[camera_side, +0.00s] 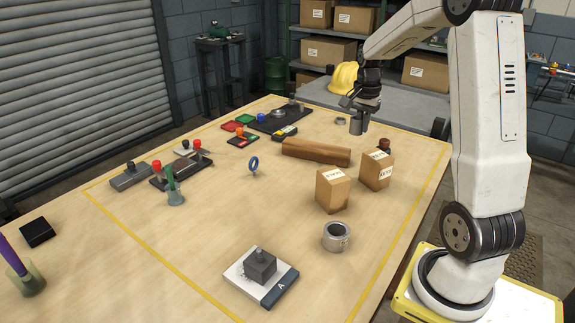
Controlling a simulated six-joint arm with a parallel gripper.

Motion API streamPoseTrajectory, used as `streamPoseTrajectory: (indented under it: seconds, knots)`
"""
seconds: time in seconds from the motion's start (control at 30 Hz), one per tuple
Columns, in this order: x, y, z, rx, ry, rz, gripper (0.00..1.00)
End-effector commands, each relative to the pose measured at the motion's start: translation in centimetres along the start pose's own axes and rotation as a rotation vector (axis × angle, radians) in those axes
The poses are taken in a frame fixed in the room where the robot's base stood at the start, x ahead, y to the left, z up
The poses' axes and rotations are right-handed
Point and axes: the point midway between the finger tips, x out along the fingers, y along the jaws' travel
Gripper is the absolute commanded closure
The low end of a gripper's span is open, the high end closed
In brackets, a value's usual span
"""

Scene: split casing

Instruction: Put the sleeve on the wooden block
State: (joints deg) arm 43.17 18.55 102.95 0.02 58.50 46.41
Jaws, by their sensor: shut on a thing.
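The wooden block (315,152) is a long brown bar lying on the table, right of the middle and toward the back. My gripper (361,110) is above the table, to the right of and above the block in the picture. It is shut on a grey cylindrical piece, which looks like the sleeve (358,125). The sleeve hangs upright below the fingers, apart from the block. The fingertips are small and partly hidden against it.
Two cardboard boxes (333,190) (376,170) stand in front of the block. A metal ring (337,236) sits nearer, and a grey cube on a plate labelled A (262,273) is at the front. A blue ring (253,165) stands left.

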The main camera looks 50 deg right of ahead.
Motion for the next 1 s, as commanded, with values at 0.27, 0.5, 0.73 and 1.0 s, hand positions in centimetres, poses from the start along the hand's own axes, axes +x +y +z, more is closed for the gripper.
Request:
streamPoseTrajectory:
  seconds: [0.27, 0.5, 0.73, 1.0]
  knots:
    - [1.6, -2.9, -2.0, 0.0, 0.0, 0.0, 1.0]
    - [2.9, -5.2, -3.7, 0.0, 0.0, 0.0, 1.0]
    - [4.9, -7.1, -5.0, 0.0, -0.001, 0.001, 1.0]
    - [7.6, -9.0, -6.3, 0.0, 0.0, -0.001, 1.0]
